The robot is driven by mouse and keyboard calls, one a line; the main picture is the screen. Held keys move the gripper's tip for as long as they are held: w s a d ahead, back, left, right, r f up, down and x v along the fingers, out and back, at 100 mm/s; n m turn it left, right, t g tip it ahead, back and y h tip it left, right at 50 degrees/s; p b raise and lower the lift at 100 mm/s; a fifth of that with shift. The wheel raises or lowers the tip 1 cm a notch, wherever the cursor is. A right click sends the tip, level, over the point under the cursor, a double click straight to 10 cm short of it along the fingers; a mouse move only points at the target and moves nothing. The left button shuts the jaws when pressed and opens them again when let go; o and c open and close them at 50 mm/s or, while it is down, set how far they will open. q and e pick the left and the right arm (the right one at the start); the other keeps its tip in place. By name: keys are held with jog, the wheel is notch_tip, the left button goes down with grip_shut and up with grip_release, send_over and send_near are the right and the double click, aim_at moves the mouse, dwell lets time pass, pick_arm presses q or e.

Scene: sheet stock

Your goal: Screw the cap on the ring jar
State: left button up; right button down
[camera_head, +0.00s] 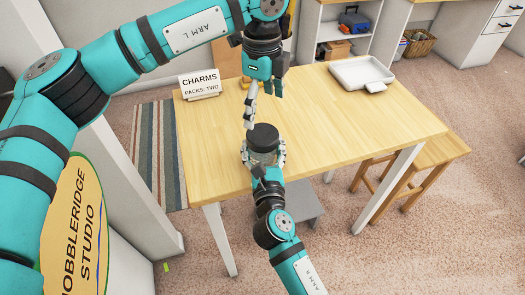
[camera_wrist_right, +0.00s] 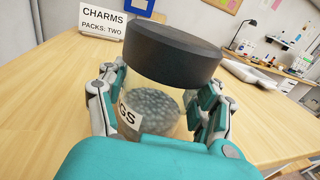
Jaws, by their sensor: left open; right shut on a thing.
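The ring jar (camera_wrist_right: 150,105) is clear, holds many small grey pieces and carries a label ending in "GS". It stands near the front edge of the wooden table, and only a little of the jar (camera_head: 262,157) shows in the head view. A dark grey cap (camera_wrist_right: 172,50) sits on top of it; the cap also shows in the head view (camera_head: 263,136). Whether it is threaded on cannot be seen. My right gripper (camera_head: 264,154) is shut around the jar's body, below the cap. My left gripper (camera_head: 264,100) is open and empty, above and behind the cap.
A "CHARMS PACKS: TWO" sign (camera_head: 199,84) stands at the table's back left. A white tray (camera_head: 346,76) lies at the back right. The table's (camera_head: 335,120) middle and right are bare. A wooden stool (camera_head: 430,148) stands beyond the right edge.

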aim_at(263, 133)
pick_arm(q)
jog(key=shift+f, duration=0.1)
jog(key=shift+f, duration=3.95)
jog(key=shift+c, duration=0.2)
jog(key=c, duration=1.3)
jog(key=shift+o, duration=0.2)
